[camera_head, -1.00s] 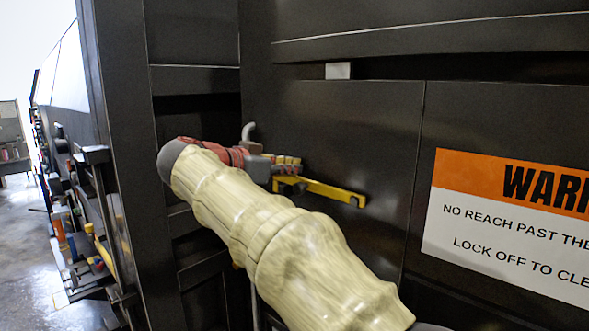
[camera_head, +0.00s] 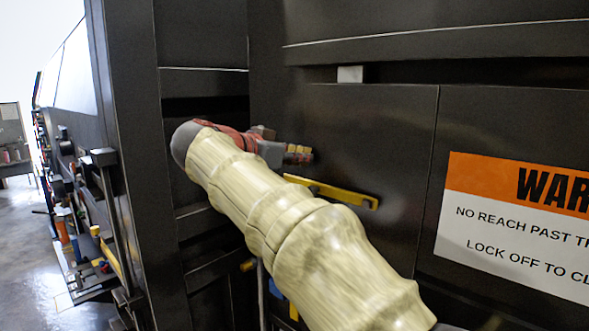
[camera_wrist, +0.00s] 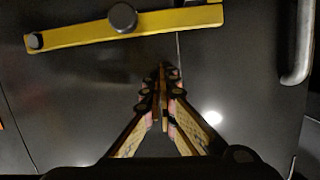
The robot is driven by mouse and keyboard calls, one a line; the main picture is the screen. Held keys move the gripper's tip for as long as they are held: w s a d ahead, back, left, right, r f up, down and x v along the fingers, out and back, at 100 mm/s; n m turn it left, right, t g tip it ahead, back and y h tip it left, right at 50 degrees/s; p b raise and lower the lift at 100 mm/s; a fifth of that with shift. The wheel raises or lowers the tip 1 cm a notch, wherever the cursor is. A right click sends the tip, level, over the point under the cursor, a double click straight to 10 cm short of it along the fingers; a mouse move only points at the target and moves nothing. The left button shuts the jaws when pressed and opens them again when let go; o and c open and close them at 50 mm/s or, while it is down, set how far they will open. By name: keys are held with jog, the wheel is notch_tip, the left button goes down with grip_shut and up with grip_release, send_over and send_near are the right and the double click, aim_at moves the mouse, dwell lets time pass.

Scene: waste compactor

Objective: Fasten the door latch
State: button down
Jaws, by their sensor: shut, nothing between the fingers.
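The door latch is a yellow bar (camera_head: 335,191) on the dark door face (camera_head: 350,130). In the wrist view the latch (camera_wrist: 85,33) runs across the top left, slightly tilted, with a dark round knob (camera_wrist: 122,17) on it and a smaller bolt at its left end. Its right end reaches across the thin seam in the dark metal. My gripper (camera_wrist: 162,72) is shut and empty, with its tips below the latch in the wrist view and apart from it. In the head view my gripper (camera_head: 300,153) is above the latch; my arm hides the latch's left end.
A grey bent handle (camera_wrist: 298,45) stands at the right of the wrist view. A warning sign (camera_head: 520,225) is on the door at right. A dark upright post (camera_head: 140,160) stands left of my arm. Tools and clutter line the far left.

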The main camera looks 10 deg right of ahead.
jog(key=b+v, duration=0.1)
jog(key=v, duration=0.9)
jog(key=shift+r, duration=0.2)
jog(key=shift+w+a, duration=0.1)
